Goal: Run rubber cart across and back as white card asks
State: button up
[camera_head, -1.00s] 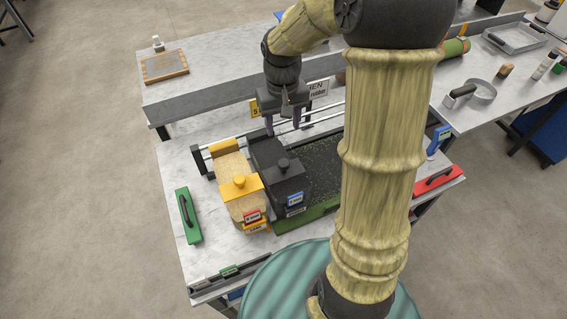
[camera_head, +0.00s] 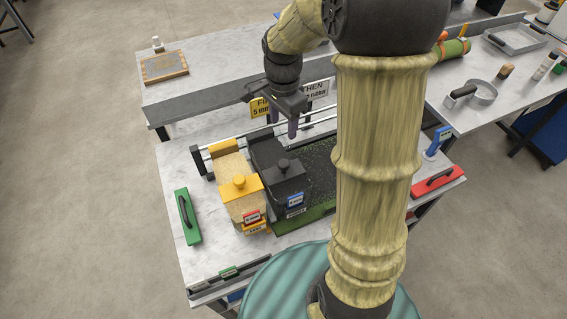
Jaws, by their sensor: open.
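My gripper (camera_head: 284,132) hangs open and empty above and behind the black cart, fingers pointing down, apart from the knob. My arm hides the bed's right part.
A blue gauge (camera_head: 438,141) stands near the right edge. Rails (camera_head: 315,123) run behind the carts. The back table holds a wooden-framed tray (camera_head: 164,67).

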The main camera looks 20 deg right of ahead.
aim_at(283, 163)
notch_tip(283, 163, down, 17)
jog(key=shift+f+p, duration=0.2)
jog(key=shift+p, duration=0.9)
grip_shut()
